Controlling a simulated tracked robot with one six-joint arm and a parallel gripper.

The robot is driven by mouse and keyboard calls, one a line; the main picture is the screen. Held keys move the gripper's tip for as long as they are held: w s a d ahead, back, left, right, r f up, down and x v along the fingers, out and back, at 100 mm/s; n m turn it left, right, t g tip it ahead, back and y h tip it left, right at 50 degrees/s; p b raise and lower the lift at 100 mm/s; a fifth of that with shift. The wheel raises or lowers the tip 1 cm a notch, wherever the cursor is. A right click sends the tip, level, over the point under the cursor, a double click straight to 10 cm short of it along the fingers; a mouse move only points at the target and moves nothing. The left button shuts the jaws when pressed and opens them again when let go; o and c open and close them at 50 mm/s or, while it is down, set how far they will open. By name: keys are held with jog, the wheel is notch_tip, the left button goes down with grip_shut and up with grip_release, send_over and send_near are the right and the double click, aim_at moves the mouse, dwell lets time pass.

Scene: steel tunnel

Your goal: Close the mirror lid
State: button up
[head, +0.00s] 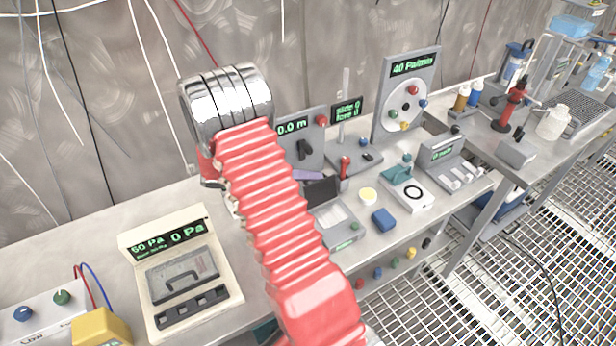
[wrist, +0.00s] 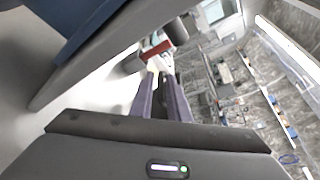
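A light grey box (head: 335,222) with a pale flat top and a small green display stands on the bench near the middle of the head view. A dark panel (head: 322,190) stands raised at its back edge and looks like its lid; I cannot tell whether its face is a mirror. My red arm covers part of the box's left side. A purple finger of my gripper (head: 308,175) shows beside the panel, apparently close to it; contact is unclear. In the wrist view, the two purple fingers of my gripper (wrist: 160,88) stand apart, with a dark gap between them.
A red-handled lever (head: 345,167) and a teal-topped device (head: 404,180) stand near. A pressure box (head: 180,275) is at left. In the wrist view a large blue panel (wrist: 75,22) is close.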

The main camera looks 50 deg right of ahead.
grip_shut()
jog(key=shift+a+f, duration=0.1)
jog(key=shift+f, duration=0.05)
dwell(1.2)
